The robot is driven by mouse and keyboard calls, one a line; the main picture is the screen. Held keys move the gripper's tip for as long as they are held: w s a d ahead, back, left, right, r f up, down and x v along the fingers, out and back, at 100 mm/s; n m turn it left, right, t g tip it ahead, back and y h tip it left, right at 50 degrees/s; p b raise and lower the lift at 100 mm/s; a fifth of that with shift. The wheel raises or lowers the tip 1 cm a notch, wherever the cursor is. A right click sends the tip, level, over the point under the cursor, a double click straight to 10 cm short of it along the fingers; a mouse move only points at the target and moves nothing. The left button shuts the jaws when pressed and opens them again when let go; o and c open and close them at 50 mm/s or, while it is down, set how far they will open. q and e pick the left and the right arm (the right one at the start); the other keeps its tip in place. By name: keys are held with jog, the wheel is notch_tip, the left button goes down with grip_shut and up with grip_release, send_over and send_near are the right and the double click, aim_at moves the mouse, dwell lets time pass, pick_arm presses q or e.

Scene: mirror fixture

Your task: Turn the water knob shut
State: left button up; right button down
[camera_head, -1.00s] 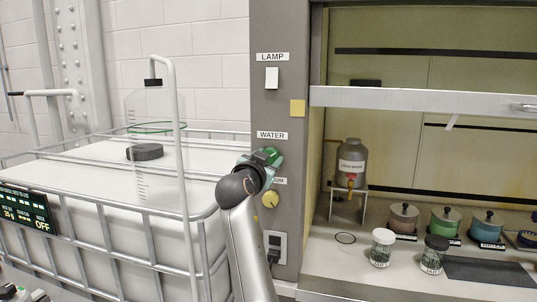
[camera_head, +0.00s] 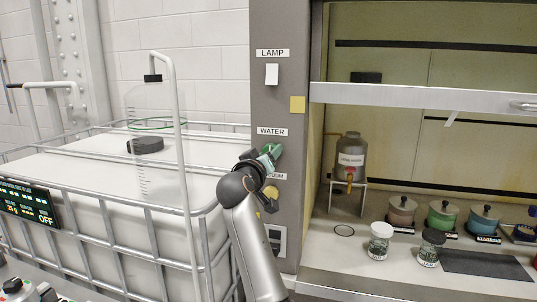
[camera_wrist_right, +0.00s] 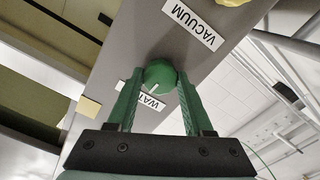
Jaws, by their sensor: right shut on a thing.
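The green round water knob (camera_wrist_right: 160,76) with a pale pointer line sits on the grey post, beside the WATER label (camera_wrist_right: 146,102), which is partly covered. My right gripper (camera_wrist_right: 159,82) has its two green fingers on either side of the knob and is shut on it. In the head view my right gripper (camera_head: 270,156) is against the post just under the WATER label (camera_head: 272,132) and mostly hides the knob. My left gripper is not in view.
A yellow knob (camera_head: 269,194) lies just below, by the partly hidden VACUUM label. A white lamp switch (camera_head: 272,75) is above. The fume hood (camera_head: 430,95) with jars and pots stands to the right, and a caged white tank (camera_head: 75,180) to the left.

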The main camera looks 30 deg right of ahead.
jog(key=shift+n, duration=0.5)
jog(key=shift+c, duration=1.4)
grip_release()
jog(key=b+v, duration=0.3)
jog(key=v, duration=0.9)
jog(key=shift+s+a, duration=0.15)
jog(key=shift+a, duration=0.05)
